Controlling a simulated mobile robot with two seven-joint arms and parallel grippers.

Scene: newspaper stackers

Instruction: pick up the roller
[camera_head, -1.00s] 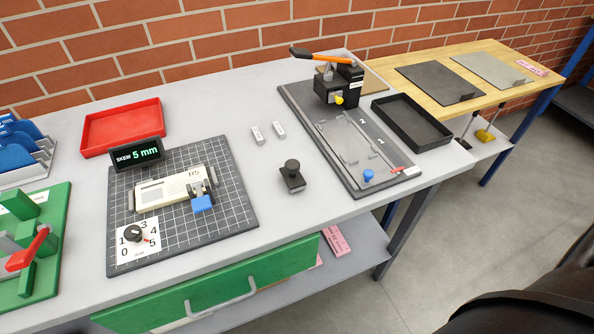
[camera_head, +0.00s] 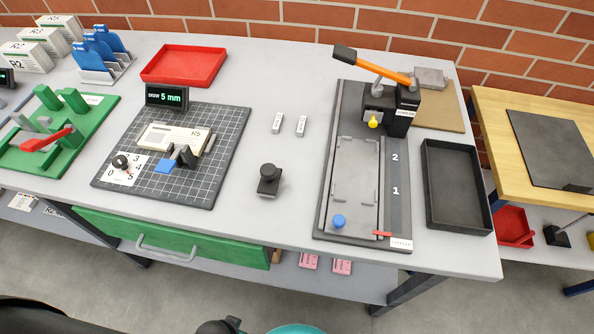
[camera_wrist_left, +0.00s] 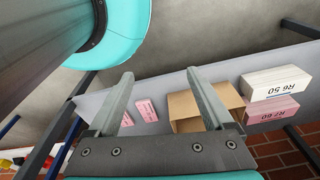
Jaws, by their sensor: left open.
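I cannot identify the roller with certainty. A small black piece with a round knob on a flat base (camera_head: 268,180) stands upright on the grey bench (camera_head: 240,225). On a lower level at the right edge of the head view sits a black piece with a thin handle (camera_head: 557,236), only partly clear. My left gripper (camera_wrist_left: 161,74) is open and empty in the left wrist view. Its fingers are apart in front of the shelf under the bench. It touches nothing I can see. My right gripper is not in view.
The bench holds a gridded mat (camera_head: 225,160), a red tray (camera_head: 150,75), a black tray (camera_head: 458,228) and a stapler with an orange lever (camera_head: 393,75). A wooden table (camera_head: 490,125) stands at right. A cardboard box (camera_wrist_left: 182,106) and paper stacks (camera_wrist_left: 277,82) lie on the shelf.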

